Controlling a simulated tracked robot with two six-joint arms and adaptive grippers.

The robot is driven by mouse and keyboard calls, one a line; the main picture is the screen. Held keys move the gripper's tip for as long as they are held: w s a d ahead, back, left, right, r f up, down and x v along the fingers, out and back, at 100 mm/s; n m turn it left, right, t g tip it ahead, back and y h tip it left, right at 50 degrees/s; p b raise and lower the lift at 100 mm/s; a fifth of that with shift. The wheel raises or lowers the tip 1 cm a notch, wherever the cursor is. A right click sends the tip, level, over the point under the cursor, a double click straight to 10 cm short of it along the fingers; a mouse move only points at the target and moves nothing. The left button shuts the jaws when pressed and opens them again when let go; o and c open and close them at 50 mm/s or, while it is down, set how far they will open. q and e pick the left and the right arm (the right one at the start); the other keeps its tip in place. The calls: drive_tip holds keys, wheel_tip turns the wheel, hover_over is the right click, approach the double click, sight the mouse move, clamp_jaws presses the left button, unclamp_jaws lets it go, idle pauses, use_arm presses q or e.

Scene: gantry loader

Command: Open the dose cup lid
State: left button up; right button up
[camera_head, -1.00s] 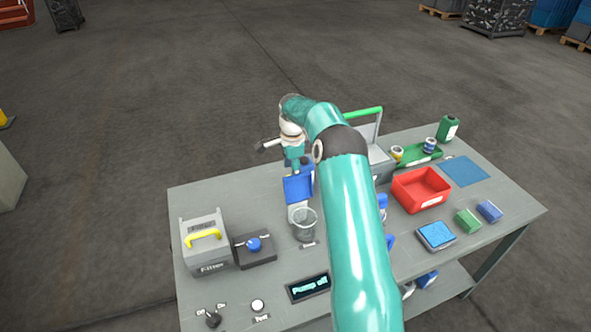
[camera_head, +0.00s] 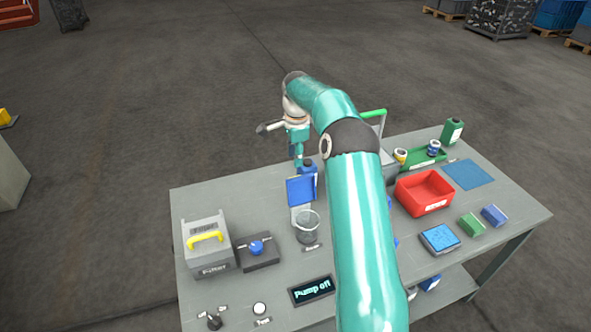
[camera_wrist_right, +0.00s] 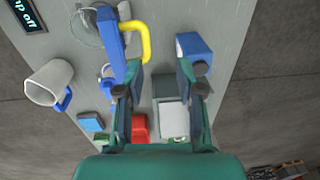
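The dose cup is a clear round vessel (camera_head: 307,228) near the middle of the bench. Its blue lid (camera_head: 300,191) stands upright at the cup's back edge, so the cup is uncovered. In the right wrist view the lid (camera_wrist_right: 110,42) is seen edge-on, with a yellow handle (camera_wrist_right: 146,42) on its far side from the glass (camera_wrist_right: 84,28). My right gripper (camera_head: 298,160) points down above and behind the lid. In the wrist view its fingers (camera_wrist_right: 160,75) are spread with nothing between them. My left gripper is out of view.
A blue container (camera_head: 310,172) stands close behind the lid. A grey box with yellow handle (camera_head: 207,240) and a blue knob (camera_head: 257,247) are left of the cup. The display (camera_head: 312,290) reads "Pump off". A red bin (camera_head: 424,192) is at right. My arm hides the bench middle.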

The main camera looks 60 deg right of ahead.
drive_tip(key=r, duration=0.5)
drive_tip(key=shift+s+a+r, duration=0.15)
drive_tip(key=shift+s+a, duration=0.05)
